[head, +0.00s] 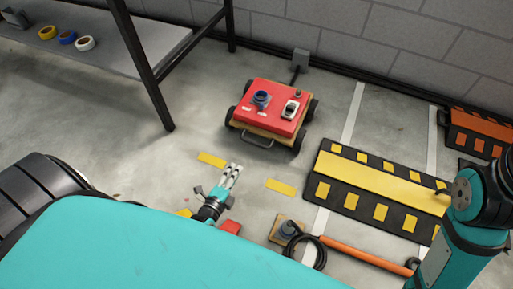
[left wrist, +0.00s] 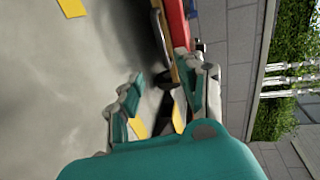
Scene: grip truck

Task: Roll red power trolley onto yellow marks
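The red power trolley (head: 283,101) stands on black wheels near the back wall, with a metal handle (head: 257,141) on its near side. Devices sit on its red top. Yellow marks lie on the floor nearer me, one at left (head: 212,159) and one at right (head: 281,187); another (head: 185,212) is partly hidden by my body. My left gripper (head: 233,170) is between the marks, short of the handle and apart from it. In the left wrist view its fingers (left wrist: 165,95) are spread and empty, with the trolley's edge (left wrist: 174,25) beyond. My right arm shows at right, its gripper out of view.
A black-and-yellow ramp (head: 375,187) lies right of the trolley. An orange bar (head: 365,257) and a black cable lie in front of it. A shelf (head: 110,45) with tape rolls stands at left. Floor between gripper and trolley is clear.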

